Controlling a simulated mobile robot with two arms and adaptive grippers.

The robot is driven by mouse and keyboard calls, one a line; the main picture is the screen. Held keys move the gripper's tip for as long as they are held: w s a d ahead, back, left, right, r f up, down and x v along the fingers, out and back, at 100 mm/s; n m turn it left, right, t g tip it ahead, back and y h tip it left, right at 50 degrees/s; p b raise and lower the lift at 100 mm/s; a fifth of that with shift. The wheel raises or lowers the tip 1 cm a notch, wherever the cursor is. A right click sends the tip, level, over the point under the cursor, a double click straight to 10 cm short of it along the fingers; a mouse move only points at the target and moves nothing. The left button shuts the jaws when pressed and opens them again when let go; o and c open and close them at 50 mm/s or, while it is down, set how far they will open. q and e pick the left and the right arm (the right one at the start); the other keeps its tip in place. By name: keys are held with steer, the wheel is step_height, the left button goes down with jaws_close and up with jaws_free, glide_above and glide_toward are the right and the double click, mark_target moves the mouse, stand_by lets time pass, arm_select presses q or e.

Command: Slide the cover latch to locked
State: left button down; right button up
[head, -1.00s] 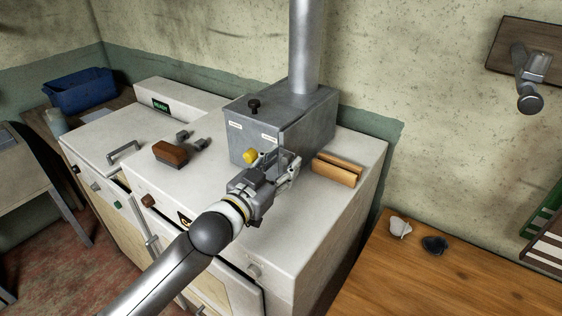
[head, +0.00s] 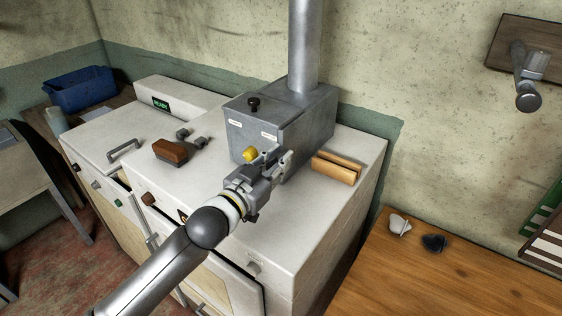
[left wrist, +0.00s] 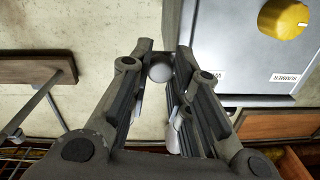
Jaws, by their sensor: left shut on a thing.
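A grey metal box (head: 300,125) with a pipe on top stands on the white cabinet. Its front carries two small white labels and a yellow knob (head: 249,154), which also shows in the left wrist view (left wrist: 278,16). My left gripper (head: 284,158) is at the box's near right front. In the left wrist view its fingers (left wrist: 160,80) are closed around a small pale round knob (left wrist: 160,68), beside the labelled face. I take this knob for the cover latch, but its track and position are hidden by the gripper. My right gripper is not in view.
A wooden block (head: 337,167) lies right of the box. A brown-handled tool (head: 170,150) and small grey parts lie to the left. A green READY sign (head: 160,104) is behind them. A wooden table (head: 470,275) at the right holds a pale and a dark small item.

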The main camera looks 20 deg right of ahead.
arm_select(q)
steer(key=shift+w+a, duration=0.65)
steer(key=shift+w, duration=0.2)
steer(key=c, duration=1.7)
jaws_free()
steer(key=o, duration=0.4)
steer(key=shift+w+a, duration=0.1)
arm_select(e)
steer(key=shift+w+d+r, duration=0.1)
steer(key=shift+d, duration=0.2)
arm_select(q)
steer(key=shift+s, duration=0.2)
steer(key=v, duration=1.1)
steer(key=shift+s+a, duration=0.2)
steer(key=shift+a, duration=0.15)
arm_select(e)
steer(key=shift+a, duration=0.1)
arm_select(q)
steer(key=shift+f, duration=0.1)
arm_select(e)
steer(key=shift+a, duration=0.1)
